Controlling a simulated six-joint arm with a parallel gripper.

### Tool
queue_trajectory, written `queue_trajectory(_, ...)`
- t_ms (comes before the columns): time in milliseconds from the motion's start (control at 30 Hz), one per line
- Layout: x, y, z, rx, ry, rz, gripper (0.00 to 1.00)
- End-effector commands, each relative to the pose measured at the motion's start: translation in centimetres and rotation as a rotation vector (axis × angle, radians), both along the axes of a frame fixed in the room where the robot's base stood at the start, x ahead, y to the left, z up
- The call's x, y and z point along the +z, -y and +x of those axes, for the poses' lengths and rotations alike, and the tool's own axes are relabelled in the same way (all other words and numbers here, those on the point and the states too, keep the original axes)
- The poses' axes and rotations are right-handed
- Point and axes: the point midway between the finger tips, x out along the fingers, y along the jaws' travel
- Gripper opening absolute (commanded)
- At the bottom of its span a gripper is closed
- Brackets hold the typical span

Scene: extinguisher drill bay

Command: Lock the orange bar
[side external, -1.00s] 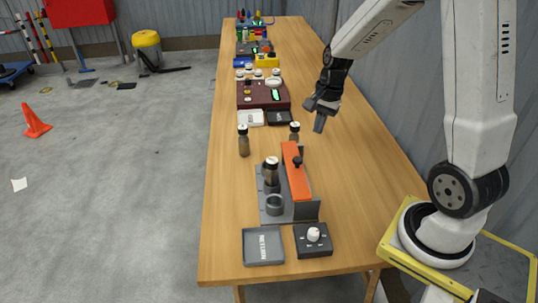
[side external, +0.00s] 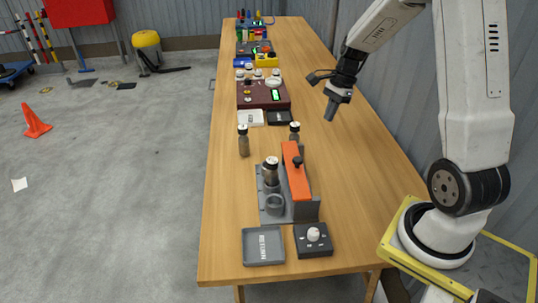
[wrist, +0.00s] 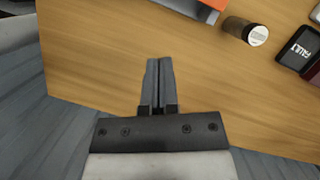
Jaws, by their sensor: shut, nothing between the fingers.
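The orange bar (side external: 296,172) lies along the top of a grey fixture (side external: 305,211) near the front of the table, with a black knob (side external: 297,161) on it. A jar with a white-topped cap (side external: 271,172) stands in the fixture left of the bar, behind an empty round grey holder (side external: 275,204). My gripper (side external: 331,111) is shut and empty, above the table, behind and to the right of the bar. In the wrist view its fingers (wrist: 158,84) are together over bare wood, and a corner of the orange bar (wrist: 213,5) shows at the top edge.
Two jars (side external: 243,141) (side external: 294,131) stand behind the fixture. A grey tray (side external: 263,246) and a black dial box (side external: 313,240) are in front. A white tray (side external: 250,118), a dark tray (side external: 280,117) and a maroon console (side external: 263,96) stand farther back. The table's right side is clear.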

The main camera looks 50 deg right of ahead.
Motion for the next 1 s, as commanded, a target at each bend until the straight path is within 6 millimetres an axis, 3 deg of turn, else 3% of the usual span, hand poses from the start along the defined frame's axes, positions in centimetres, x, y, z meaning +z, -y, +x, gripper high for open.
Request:
queue_trajectory(267, -2.1, -0.7, 0.2, 0.003, -0.003, 0.002, 0.0)
queue_trajectory(800, -9.5, -3.0, 0.9, 0.003, -0.003, 0.001, 0.0)
queue_trajectory(1000, -9.8, -5.3, 1.7, 0.004, 0.0, -0.001, 0.0)
